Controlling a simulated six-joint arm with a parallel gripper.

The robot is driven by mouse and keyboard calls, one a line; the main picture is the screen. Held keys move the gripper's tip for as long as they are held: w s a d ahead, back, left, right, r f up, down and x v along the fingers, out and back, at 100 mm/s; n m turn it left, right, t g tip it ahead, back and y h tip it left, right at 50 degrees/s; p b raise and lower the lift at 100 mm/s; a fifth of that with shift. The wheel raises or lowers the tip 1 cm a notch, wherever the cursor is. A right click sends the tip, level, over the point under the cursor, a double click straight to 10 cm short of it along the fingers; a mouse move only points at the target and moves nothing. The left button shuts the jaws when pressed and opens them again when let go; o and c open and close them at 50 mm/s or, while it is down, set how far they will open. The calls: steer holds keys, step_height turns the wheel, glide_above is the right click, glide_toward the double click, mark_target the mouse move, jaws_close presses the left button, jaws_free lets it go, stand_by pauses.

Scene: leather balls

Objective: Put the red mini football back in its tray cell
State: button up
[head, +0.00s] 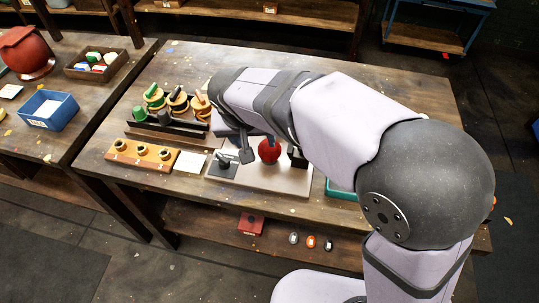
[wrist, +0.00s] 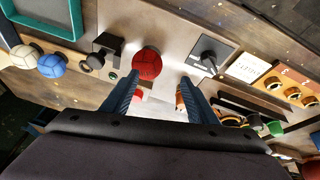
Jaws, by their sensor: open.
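The red mini football (head: 269,150) is on a pale grey-beige board (head: 290,182) on the middle table. In the wrist view the red ball (wrist: 147,62) shows just beyond the tips of my gripper (wrist: 160,78), nearer the left finger. The fingers are apart with no ball held between them. A teal-rimmed tray (wrist: 75,37) with a dark inside is at the upper left of the wrist view; its green edge (head: 340,194) peeks out under my arm in the head view. A white ball (wrist: 26,56) and a blue ball (wrist: 51,66) are beside it.
A black bracket (wrist: 107,45) stands left of the ball, and a black-handled fixture on a dark plate (wrist: 210,55) right of it. A wooden block with dark round sockets (head: 140,155), a white card (head: 189,161) and a rack of ringed rolls (head: 178,105) lie farther left.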

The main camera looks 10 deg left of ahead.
mark_target(267, 146)
steer(key=shift+h, duration=0.5)
steer(key=shift+w+d+f+p, duration=0.35)
steer(key=shift+w+d+f, duration=0.15)
steer(key=shift+f, duration=0.55)
steer(key=shift+w+d+f+p, duration=0.35)
steer(key=shift+w+f, duration=0.25)
steer(key=shift+f, duration=0.45)
steer(key=shift+w+d+f+p, duration=0.35)
steer(key=shift+w+d+f, duration=0.15)
steer(key=shift+f, duration=0.55)
steer(key=c, duration=0.8)
steer(key=shift+c, duration=0.2)
steer(key=shift+a+r, duration=0.1)
step_height(267, 146, up, 10)
steer(key=shift+f+b, duration=0.1)
steer(key=shift+b, duration=0.55)
